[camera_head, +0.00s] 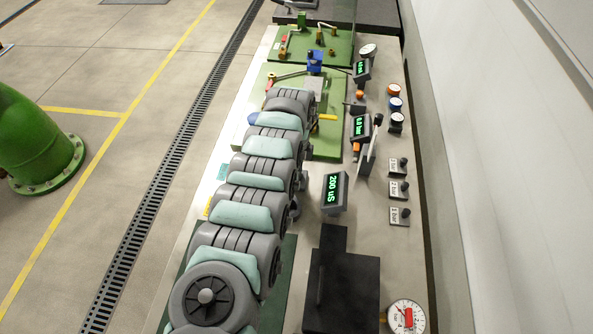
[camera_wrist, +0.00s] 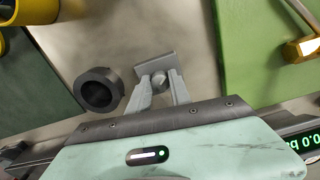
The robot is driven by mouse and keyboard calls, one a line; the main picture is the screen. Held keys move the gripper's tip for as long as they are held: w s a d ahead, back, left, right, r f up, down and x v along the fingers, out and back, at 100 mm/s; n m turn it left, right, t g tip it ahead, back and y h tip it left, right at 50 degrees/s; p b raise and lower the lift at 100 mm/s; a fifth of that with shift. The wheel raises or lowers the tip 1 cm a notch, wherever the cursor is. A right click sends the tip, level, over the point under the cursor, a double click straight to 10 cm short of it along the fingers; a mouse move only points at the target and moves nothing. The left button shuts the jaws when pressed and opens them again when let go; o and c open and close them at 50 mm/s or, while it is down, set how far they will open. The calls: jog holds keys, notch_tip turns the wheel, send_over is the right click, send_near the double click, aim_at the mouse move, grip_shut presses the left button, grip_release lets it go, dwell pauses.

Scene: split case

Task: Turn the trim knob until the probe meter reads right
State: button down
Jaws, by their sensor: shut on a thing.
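My gripper (camera_wrist: 160,88) is shut in the wrist view, its two grey fingers on either side of a small round grey knob (camera_wrist: 159,79). The knob sits by a grey plate or bracket (camera_wrist: 156,65). I cannot tell how far the knob is turned. In the head view my arm's covers hide the fingers. A meter showing green "200 uS" (camera_head: 333,192) stands right of my arm. A second meter in bar (camera_head: 361,128) and a smaller one (camera_head: 361,70) stand further back; their digits are hard to read. I cannot tell which is the probe meter.
A dark ring (camera_wrist: 98,90) lies left of the fingers. A green plate (camera_wrist: 248,50) with a brass hex fitting (camera_wrist: 301,49) is at right. A yellow part (camera_wrist: 35,10) is at upper left. Labelled bar valves (camera_head: 399,190) and a dial gauge (camera_head: 406,317) line the bench's right side.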

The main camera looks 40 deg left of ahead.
dwell(0.4)
jog(key=c, duration=1.2)
grip_release()
jog(key=shift+r+p, duration=0.5)
jog(key=shift+r, duration=4.9)
